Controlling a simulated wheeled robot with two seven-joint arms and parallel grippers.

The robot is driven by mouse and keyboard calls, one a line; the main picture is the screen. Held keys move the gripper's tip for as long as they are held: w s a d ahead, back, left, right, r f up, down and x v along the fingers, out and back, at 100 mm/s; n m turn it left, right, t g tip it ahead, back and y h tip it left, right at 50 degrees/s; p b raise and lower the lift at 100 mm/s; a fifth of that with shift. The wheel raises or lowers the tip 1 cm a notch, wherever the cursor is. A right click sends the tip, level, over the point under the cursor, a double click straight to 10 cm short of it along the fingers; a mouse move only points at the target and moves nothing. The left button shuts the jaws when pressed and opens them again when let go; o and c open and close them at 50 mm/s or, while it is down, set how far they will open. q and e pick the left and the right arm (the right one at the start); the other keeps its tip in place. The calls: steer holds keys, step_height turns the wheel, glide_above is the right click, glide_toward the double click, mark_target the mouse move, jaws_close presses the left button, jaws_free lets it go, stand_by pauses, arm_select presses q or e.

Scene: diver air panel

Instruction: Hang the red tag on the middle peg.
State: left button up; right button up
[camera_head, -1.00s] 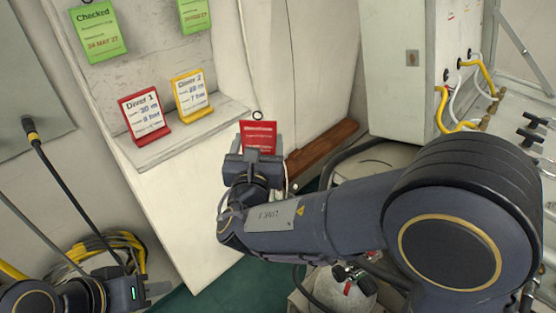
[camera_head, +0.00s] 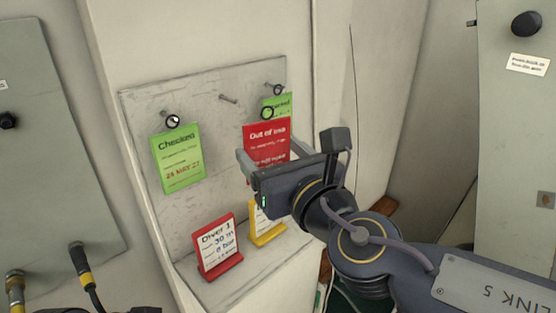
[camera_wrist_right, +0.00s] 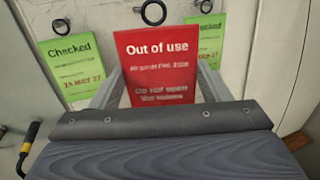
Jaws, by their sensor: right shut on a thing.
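The red "Out of use" tag (camera_head: 268,138) is held upright between the fingers of my right gripper (camera_head: 269,154), which is shut on it. Its dark ring (camera_head: 267,113) stands free above it. In the right wrist view the red tag (camera_wrist_right: 160,65) faces me, with its ring (camera_wrist_right: 153,12) at the top. The bare middle peg (camera_head: 229,99) sticks out of the grey board, up and left of the ring in the head view. The ring and peg are apart there.
A green "Checked" tag (camera_head: 178,160) hangs on the left peg. Another green tag (camera_head: 284,104) hangs on the right peg, partly behind the red tag. Below, a red Diver 1 card (camera_head: 217,246) and a partly hidden yellow card (camera_head: 267,232) stand on a ledge.

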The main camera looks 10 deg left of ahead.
steer(key=w+a, duration=0.1)
steer(key=a, duration=0.1)
steer(key=w+a, duration=0.2)
steer(key=shift+w+f, duration=0.1)
steer(key=shift+f, duration=0.05)
stand_by(0.7)
steer(key=shift+w+a, duration=0.15)
steer(key=shift+a, duration=0.1)
steer(key=shift+b, duration=0.3)
steer(key=shift+a, duration=0.1)
stand_by(0.5)
steer(key=shift+x, duration=0.9)
steer(key=shift+a, duration=0.35)
steer(key=shift+w+a, duration=0.15)
steer(key=shift+a, duration=0.1)
